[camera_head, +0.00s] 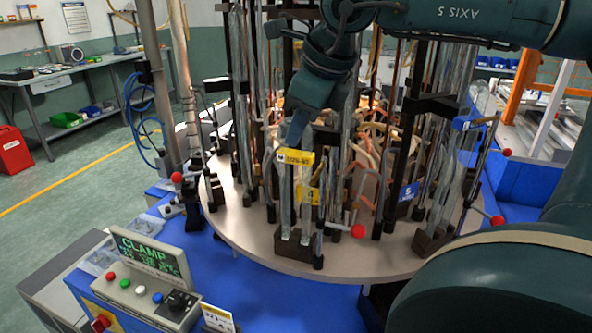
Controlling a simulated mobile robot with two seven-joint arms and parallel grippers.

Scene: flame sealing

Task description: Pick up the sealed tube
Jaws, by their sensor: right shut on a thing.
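My right gripper (295,136) reaches down from above to the front station of a round turntable (250,236). It is shut on the top of a clear glass tube (285,205), just above a yellow label (296,157). The tube is upright, and its lower end is at a dark block (293,250) near the turntable's front edge. A second clear upright tube (307,212) stands close beside it on the right. The gripped end is partly hidden by the fingers and label, so its seal cannot be made out. My left gripper is not in view.
Several more glass tubes, dark posts and copper pipes crowd the turntable behind. Red-knobbed levers (358,231) stick out near the front. A control panel (150,272) reading CLAMP stands at the lower left.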

